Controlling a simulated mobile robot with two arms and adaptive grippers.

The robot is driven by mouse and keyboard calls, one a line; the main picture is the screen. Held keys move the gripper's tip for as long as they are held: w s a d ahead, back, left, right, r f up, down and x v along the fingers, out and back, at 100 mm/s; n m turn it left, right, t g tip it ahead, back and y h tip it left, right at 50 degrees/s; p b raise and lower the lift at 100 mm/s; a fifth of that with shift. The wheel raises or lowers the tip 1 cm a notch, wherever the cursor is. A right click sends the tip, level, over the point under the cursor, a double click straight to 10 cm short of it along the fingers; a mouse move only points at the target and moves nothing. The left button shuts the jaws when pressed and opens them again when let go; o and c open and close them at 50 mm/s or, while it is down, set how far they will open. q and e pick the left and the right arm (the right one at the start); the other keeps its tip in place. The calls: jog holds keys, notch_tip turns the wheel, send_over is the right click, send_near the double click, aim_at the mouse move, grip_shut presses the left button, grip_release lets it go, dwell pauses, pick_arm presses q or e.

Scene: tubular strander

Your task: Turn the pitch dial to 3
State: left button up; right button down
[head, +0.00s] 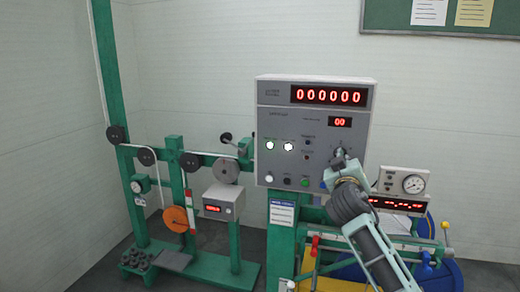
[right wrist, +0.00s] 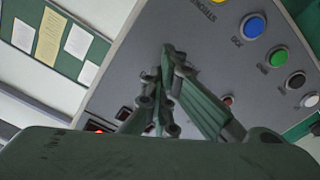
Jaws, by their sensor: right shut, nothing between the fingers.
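The grey control panel (head: 272,120) stands upright on a green post, with a wide red display (head: 328,96) reading 000000 and a small one (head: 340,122) reading 00. My right gripper (head: 343,155) is at the panel's lower right part, its fingers shut and empty. In the right wrist view the closed fingertips (right wrist: 172,55) point toward the panel face (right wrist: 125,75); I cannot tell whether they touch it. I cannot make out the pitch dial or its setting; my right gripper and arm cover part of the panel. My left gripper is not in view.
Lit white buttons (head: 289,146) and a green button (head: 304,183) are on the panel; a blue button (right wrist: 253,27) shows near my fingers. A gauge box (head: 402,183) stands right of my arm. A green frame with pulleys (head: 174,205) stands left.

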jog(key=shift+w+a+f, duration=0.1)
jog(key=shift+a+f, duration=0.35)
jog(key=shift+a, duration=0.25)
jog(key=shift+f, duration=0.1)
jog(key=shift+w+a+f+b, duration=0.1)
jog(key=shift+w+f+b, duration=0.05)
jog(key=shift+f+b, duration=0.15)
jog(key=v, duration=0.1)
jog(key=p+v, duration=0.1)
jog(key=v, duration=0.3)
jog(key=shift+s+d+p, duration=0.25)
jog(key=shift+s+p, duration=0.05)
